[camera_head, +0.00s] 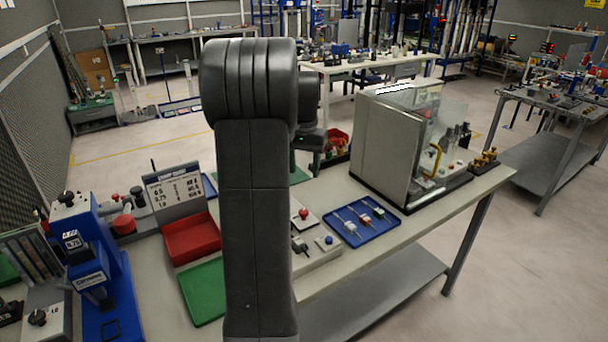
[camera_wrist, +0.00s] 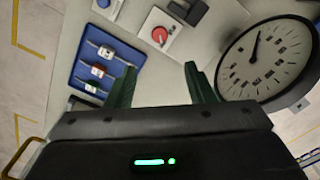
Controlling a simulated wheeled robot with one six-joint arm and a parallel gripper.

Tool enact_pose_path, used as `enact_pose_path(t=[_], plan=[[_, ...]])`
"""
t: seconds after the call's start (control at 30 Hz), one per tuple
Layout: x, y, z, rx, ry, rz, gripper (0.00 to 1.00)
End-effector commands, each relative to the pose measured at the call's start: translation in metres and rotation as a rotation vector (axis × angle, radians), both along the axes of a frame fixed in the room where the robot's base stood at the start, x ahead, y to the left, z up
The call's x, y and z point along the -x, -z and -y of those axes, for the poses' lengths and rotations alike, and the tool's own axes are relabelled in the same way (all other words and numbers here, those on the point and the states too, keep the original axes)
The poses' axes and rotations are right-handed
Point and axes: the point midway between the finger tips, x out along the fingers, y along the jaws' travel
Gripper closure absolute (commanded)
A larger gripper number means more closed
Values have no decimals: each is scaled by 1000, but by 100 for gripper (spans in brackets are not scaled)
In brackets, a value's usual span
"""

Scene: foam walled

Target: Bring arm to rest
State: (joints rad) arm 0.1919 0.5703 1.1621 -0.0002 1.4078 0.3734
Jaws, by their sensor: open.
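My gripper (camera_wrist: 157,88) shows in the wrist view with its two dark green fingers spread apart and nothing between them. It is open over the workbench (camera_head: 455,199). In the head view my dark arm stands upright in the middle and hides part of the bench. The fingers are mostly hidden there behind the arm.
A blue tray (camera_head: 361,223) with several small parts lies right of my arm. A red button box (camera_wrist: 160,35) and a round dial gauge (camera_wrist: 265,58) are near the fingers. A grey machine enclosure (camera_head: 385,150) stands at right. A red bin (camera_head: 190,238) and blue press (camera_head: 95,265) are left.

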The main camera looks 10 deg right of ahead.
Motion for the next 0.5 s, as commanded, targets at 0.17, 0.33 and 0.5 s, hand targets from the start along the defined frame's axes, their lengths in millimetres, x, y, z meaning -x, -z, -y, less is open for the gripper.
enact_pose_path(t=[0.17, 0.33, 0.5], plan=[[0, 0, 0, 0, 0, 0, 52], [0, 3, 0, -1, 0, -1, 52], [1, 21, 0, 0, 0, -4, 52]])
